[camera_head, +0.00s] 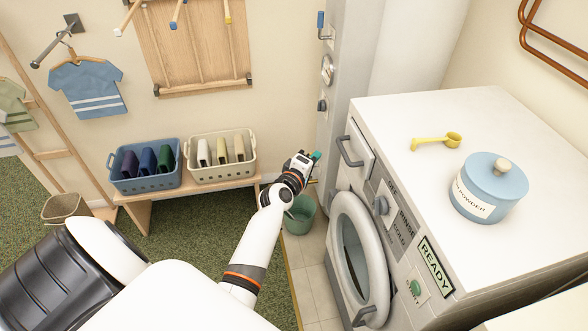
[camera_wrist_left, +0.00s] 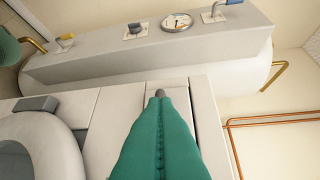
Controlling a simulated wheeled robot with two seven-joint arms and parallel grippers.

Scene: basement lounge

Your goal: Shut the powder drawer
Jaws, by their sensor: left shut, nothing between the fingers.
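The washing machine (camera_head: 440,115) stands at the right in the head view. The powder drawer (camera_head: 361,158) is at the upper left of its front, with a grey handle (camera_head: 349,152). In the left wrist view the drawer's pale front (camera_wrist_left: 120,112) lies behind the fingers, and part of its grey handle shows past their tips. How far the drawer stands out is hard to tell. My left gripper (camera_head: 316,156) is shut and empty, in front of the drawer and left of its handle. Its green fingers (camera_wrist_left: 160,130) also fill the middle of the wrist view. My right gripper is not in view.
The round washer door (camera_head: 360,250) is below the drawer. A blue powder jar (camera_head: 490,187) and yellow scoop (camera_head: 438,142) lie on top. A green bucket (camera_head: 299,215) stands on the floor. A bench (camera_head: 190,187) with two baskets is at the left.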

